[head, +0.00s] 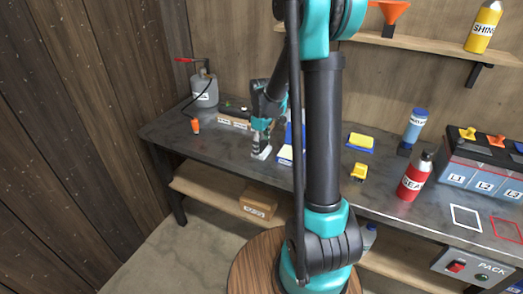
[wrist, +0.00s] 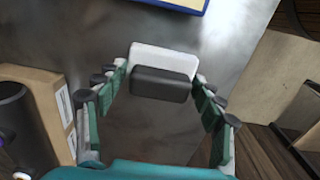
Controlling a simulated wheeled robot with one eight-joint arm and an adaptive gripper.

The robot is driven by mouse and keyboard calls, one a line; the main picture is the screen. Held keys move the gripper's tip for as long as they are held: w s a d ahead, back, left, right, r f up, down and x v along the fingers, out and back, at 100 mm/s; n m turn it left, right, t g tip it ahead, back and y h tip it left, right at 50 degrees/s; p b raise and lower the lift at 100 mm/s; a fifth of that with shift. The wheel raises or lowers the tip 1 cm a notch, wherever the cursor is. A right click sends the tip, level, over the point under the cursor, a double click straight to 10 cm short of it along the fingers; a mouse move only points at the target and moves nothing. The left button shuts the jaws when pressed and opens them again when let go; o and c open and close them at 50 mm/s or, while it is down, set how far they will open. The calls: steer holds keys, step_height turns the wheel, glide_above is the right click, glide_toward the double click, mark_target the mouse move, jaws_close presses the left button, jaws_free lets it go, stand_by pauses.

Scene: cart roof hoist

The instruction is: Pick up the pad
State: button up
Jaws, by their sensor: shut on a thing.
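The pad (wrist: 163,85) is a small block with a dark grey part and a white part. In the wrist view it sits between the fingertips of my gripper (wrist: 161,76), which is shut on it at both ends. In the head view my gripper (head: 261,131) reaches down over the left part of the bench, with the white of the pad (head: 261,153) below it. The pad is at or just above the bench top; I cannot tell whether it touches.
A tan box (wrist: 42,88) stands left of my gripper in the wrist view. A blue-edged item (wrist: 185,4) lies beyond. The grey bench (head: 215,148) holds a grey can (head: 204,92), a red bottle (head: 413,180) and a large battery (head: 480,172).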

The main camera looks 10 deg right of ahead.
mark_target(261, 144)
steer(key=shift+r, duration=0.1)
step_height(261, 144, up, 20)
steer(key=shift+f, duration=0.1)
stand_by(0.4)
steer(key=o, duration=0.6)
steer(key=shift+c, duration=0.2)
steer(key=c, duration=0.4)
steer(key=shift+c, duration=0.2)
